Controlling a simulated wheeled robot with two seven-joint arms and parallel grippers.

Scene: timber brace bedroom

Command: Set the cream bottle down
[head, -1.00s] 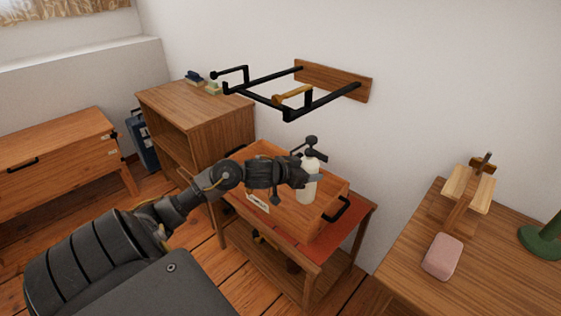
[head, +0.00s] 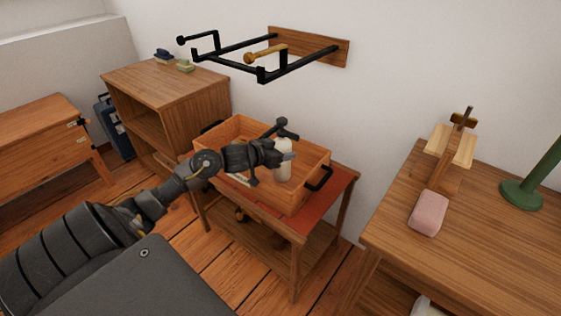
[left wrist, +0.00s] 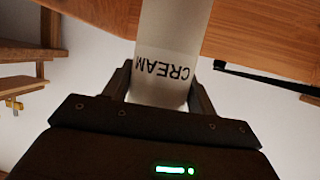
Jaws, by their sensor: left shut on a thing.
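My right gripper is not in view.
The crate, with black handles, stands on a red-topped wooden table (head: 338,187). A black wall rack (head: 262,72) hangs above and behind it. A wooden cabinet (head: 170,85) is at left. A desk (head: 480,240) at right bears a pink block (head: 428,212) and a green stand (head: 522,192).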

